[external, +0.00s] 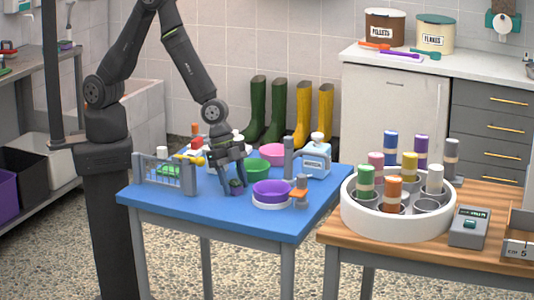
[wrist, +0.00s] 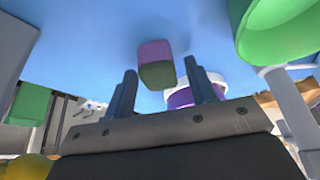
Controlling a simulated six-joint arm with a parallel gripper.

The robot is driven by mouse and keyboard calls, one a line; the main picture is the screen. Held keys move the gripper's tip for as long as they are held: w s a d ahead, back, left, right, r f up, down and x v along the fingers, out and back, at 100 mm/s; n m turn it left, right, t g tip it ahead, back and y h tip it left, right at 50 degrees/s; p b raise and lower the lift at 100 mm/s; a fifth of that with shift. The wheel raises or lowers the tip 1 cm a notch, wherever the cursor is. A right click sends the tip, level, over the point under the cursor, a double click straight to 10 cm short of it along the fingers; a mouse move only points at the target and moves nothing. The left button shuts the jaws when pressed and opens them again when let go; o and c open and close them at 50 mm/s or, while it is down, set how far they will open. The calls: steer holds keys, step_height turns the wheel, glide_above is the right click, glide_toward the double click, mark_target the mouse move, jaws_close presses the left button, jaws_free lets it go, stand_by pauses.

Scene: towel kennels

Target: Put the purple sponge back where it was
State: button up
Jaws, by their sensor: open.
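The sponge (wrist: 155,62), purple on one part and dark olive green on the other, lies on the blue table (external: 214,222). In the external view the purple sponge (external: 236,187) is partly hidden by my fingers. My gripper (external: 234,190) points down at the table, left of the purple bowl (external: 271,190). In the wrist view my gripper (wrist: 162,78) is open, with one finger on each side of the sponge and a gap visible beside it. I cannot tell whether either finger touches it.
A green bowl (external: 257,169) and a pink bowl (external: 271,153) stand behind my gripper. A grey barred rack (external: 165,174) stands left, a labelled bottle (external: 317,160) back right. A round white tray (external: 395,218) with several coloured cylinders is on the wooden table. The blue table's front is clear.

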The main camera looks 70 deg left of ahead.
steer(key=v, duration=1.2)
steer(key=shift+f, duration=0.1)
steer(key=x, duration=1.2)
steer(key=shift+f, duration=0.1)
stand_by(0.3)
